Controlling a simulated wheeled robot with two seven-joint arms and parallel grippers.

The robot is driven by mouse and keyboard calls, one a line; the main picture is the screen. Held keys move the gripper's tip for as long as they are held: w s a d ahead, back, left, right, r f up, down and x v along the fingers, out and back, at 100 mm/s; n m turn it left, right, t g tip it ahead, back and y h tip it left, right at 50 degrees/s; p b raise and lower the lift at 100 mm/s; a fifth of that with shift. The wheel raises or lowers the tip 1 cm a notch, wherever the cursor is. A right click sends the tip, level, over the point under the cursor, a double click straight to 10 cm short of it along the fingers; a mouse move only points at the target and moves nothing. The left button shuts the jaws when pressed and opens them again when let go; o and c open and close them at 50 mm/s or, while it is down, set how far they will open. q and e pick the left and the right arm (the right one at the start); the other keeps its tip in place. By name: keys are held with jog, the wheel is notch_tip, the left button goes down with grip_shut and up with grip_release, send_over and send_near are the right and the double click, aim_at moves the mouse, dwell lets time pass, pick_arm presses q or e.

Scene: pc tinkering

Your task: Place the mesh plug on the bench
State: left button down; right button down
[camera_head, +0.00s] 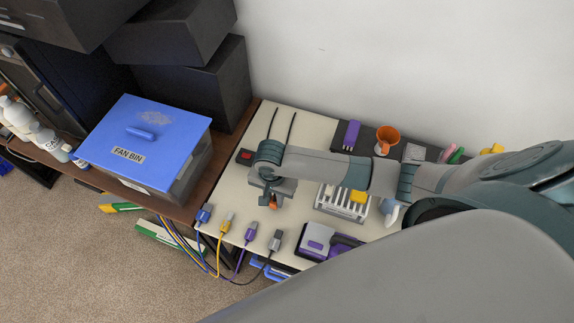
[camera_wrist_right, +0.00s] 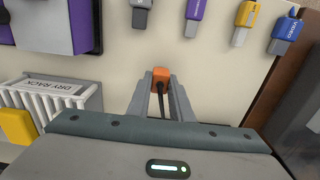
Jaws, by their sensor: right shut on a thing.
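My right gripper (camera_head: 272,200) is over the light bench (camera_head: 308,130), pointing down toward its front part. It is shut on an orange plug (camera_wrist_right: 161,75) with a dark cable running back between the fingers. In the head view the orange plug (camera_head: 274,204) shows just below the fingers. I take it as the mesh plug, but I see no readable label on it. I cannot tell whether it touches the bench top. My left gripper is not in view.
The white dry rack (camera_head: 325,205) and a purple-grey device (camera_head: 318,240) stand right of the gripper. The fan bin (camera_head: 150,150) is left.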

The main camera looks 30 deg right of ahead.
aim_at(274, 200)
jog(key=shift+f, duration=0.2)
dwell(0.5)
jog(key=c, duration=1.9)
grip_release()
jog(key=o, duration=0.5)
jog(key=shift+o, duration=0.2)
jog(key=shift+r+p, duration=1)
jog(key=shift+r, duration=2.95)
